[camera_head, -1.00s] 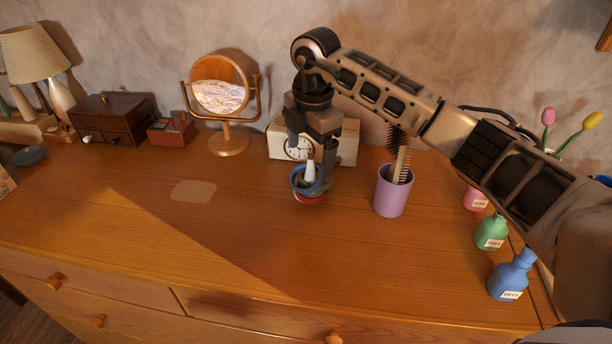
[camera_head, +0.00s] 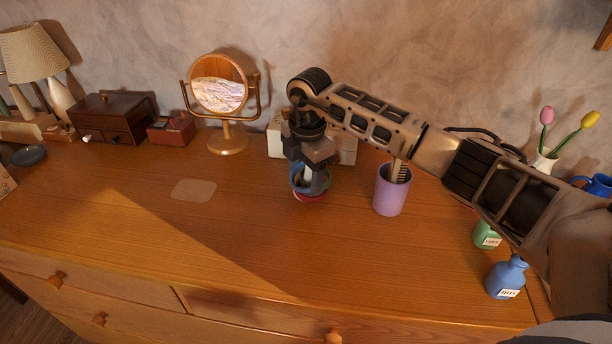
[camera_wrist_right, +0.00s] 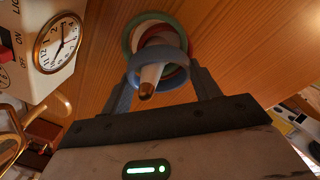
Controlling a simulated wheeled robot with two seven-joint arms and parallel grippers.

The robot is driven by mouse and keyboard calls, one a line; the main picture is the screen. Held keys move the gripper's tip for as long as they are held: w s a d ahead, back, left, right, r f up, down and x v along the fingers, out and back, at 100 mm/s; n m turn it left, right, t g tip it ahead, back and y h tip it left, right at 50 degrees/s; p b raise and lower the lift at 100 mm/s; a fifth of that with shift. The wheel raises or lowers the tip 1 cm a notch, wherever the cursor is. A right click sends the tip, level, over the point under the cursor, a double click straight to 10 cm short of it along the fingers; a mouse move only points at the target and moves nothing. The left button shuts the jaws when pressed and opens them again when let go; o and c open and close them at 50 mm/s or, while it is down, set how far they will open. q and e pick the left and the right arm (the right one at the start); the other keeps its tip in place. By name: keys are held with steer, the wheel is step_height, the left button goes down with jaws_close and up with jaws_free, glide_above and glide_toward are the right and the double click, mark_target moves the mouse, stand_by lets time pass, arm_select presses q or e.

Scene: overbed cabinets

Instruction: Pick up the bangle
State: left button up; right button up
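A blue bangle (camera_wrist_right: 160,68) is around a pale cone-shaped holder (camera_wrist_right: 151,75) with a dark tip. Red (camera_wrist_right: 176,77) and green (camera_wrist_right: 133,32) rings also circle the holder, farther from the camera. In the head view, the blue bangle (camera_head: 297,183) shows partly behind my right gripper (camera_head: 311,184), which is pointed down over the holder. In the right wrist view, the two fingers of my right gripper (camera_wrist_right: 160,72) are apart, one on each side of the blue bangle. I cannot tell whether they touch it. My left gripper is not in view.
A purple cup (camera_head: 390,192) with a comb stands close to the right. A white clock box (camera_head: 345,146) is behind the gripper, and a round mirror (camera_head: 219,96) stands to the left. Bottles, including a blue one (camera_head: 506,278), stand at right. The front dresser top (camera_head: 260,255) is clear.

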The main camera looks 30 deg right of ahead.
steer(key=shift+c, duration=1.1)
steer(key=shift+r, duration=0.1)
